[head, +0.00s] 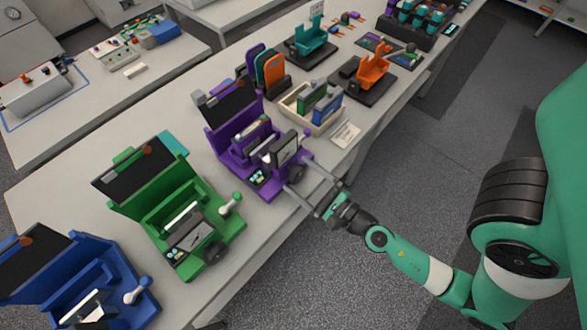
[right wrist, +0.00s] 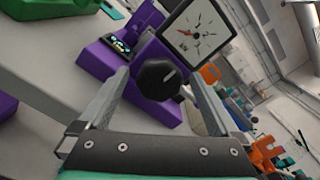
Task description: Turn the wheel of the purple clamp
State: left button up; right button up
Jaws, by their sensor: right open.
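The purple clamp (head: 232,140) stands on the bench in the middle of the head view. Its black wheel (right wrist: 158,80) has a white mark and faces my right gripper; in the head view the wheel (head: 297,173) is partly hidden by the fingers. My right gripper (head: 299,174) is open, with its fingers reaching in from the bench's front edge. In the right wrist view the wheel shows between the two fingertips (right wrist: 159,77), with a gap on each side. Whether the fingertips reach past the wheel's face, I cannot tell. My left gripper is not in view.
A dial gauge (right wrist: 197,30) sits just above the wheel on the purple clamp. A green clamp (head: 165,205) and a blue clamp (head: 75,280) stand to the left. A beige tray (head: 290,104) with upright blocks stands close on the right. The floor before the bench is free.

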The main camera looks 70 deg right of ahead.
jog(key=shift+c, duration=0.7)
jog(key=c, duration=1.2)
